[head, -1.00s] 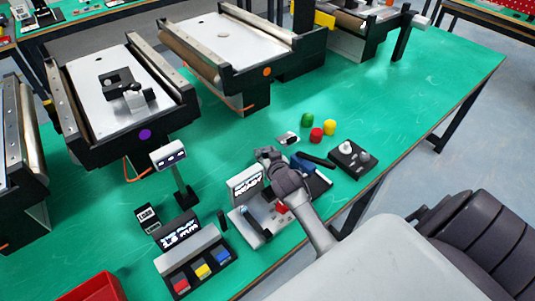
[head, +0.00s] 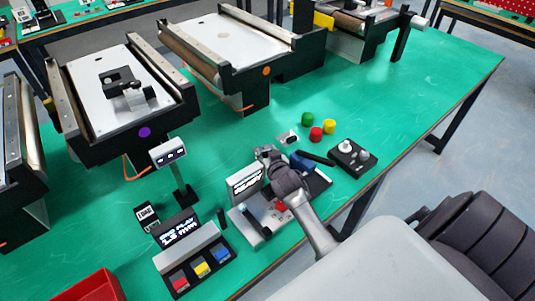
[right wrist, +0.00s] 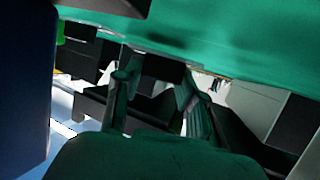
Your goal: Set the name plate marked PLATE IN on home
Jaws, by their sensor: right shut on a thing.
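In the right wrist view, the fingers (right wrist: 157,88) are closed around a small dark piece (right wrist: 160,70). Its face and any lettering are hidden, so I cannot tell whether it is the name plate. No PLATE IN marking is readable anywhere. A small white plate (head: 288,137) lies on the green table just beyond the gripper; its marking is too small to read. My left gripper is not in view.
A console (head: 197,258) with red, yellow and blue keys stands front left, near a small black-and-white sign (head: 147,216). Green, red and yellow caps (head: 316,134) and a black knob box (head: 351,156) stand right of the station. Conveyors (head: 120,100) line the back. Right table is clear.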

